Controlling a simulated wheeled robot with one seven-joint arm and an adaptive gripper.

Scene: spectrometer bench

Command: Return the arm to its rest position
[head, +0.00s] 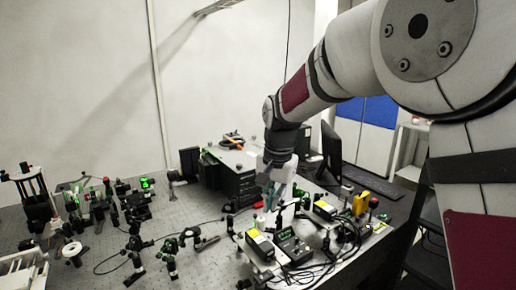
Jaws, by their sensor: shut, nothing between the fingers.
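My arm reaches in from the right of the head view and bends down over the optical bench (130,225). My gripper (270,203) points down at the end of it, just in front of the black box and above the crowded right part of the bench. It is shut, with no object visible between its fingers. The fingertips are small and close to the equipment behind and below them, so I cannot tell the exact gap.
A black box (232,182) stands behind my gripper. Yellow-and-black units (260,246), a meter (292,245) and cables crowd the right. A monitor (331,152) and keyboard (372,183) stand further back. Several optical mounts (135,243) fill the left. The air above the left bench is free.

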